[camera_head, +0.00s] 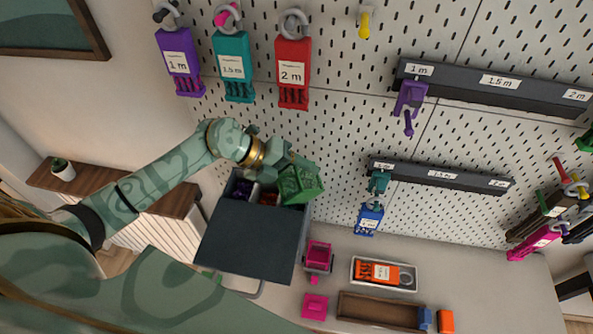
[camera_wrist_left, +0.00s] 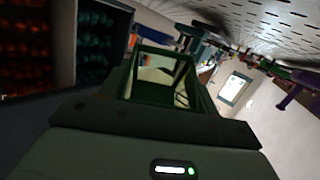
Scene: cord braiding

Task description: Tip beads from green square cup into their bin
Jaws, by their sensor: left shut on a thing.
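My left gripper (camera_head: 280,170) is shut on the green square cup (camera_head: 302,186). The cup is tilted and held over the back right corner of the dark grey bead box (camera_head: 250,243). In the left wrist view the cup (camera_wrist_left: 133,75) shows its square mouth and green walls; I make out no beads inside, but the view is dark. The box has open compartments along its back with purple beads (camera_head: 242,188) and red beads (camera_head: 268,198). The left wrist view shows orange-red beads (camera_wrist_left: 25,50) and teal beads (camera_wrist_left: 95,45) in compartments left of the cup. My right gripper is out of view.
A pegboard (camera_head: 340,120) stands behind, with labelled cord packs (camera_head: 293,72) and dark rails (camera_head: 490,82). A pink item (camera_head: 319,256), a white tray (camera_head: 384,273) and a brown tray (camera_head: 380,310) lie right of the box. Bare worktop shows farther right.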

